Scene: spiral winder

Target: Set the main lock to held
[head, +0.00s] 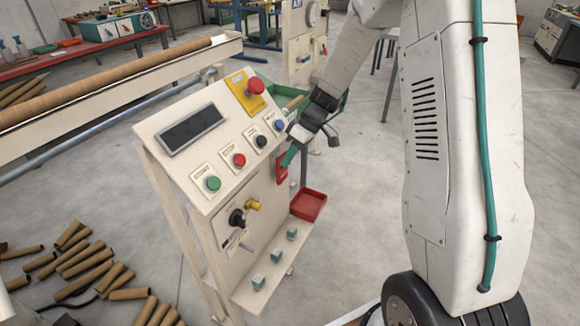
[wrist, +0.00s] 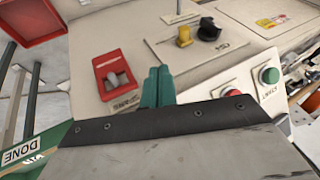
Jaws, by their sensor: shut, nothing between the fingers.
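On the front of the cream console, a black rotary knob (head: 237,217) and a yellow knob-like part (head: 254,205) sit side by side. In the wrist view they are the black knob (wrist: 208,30) and the yellow part (wrist: 184,36). A red plate with grey parts (wrist: 117,76) is on the same face; its edge shows in the head view (head: 282,171). No readable label tells which is the main lock. My gripper's teal fingers (wrist: 158,70) are together and empty, right of the red plate in the wrist view. In the head view my gripper (head: 287,160) is at the console's right side; contact cannot be told.
The sloping panel carries green (head: 213,184), red (head: 239,160), black and blue buttons, plus a red emergency stop (head: 256,86). Cardboard tubes (head: 85,265) lie on the floor at left.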

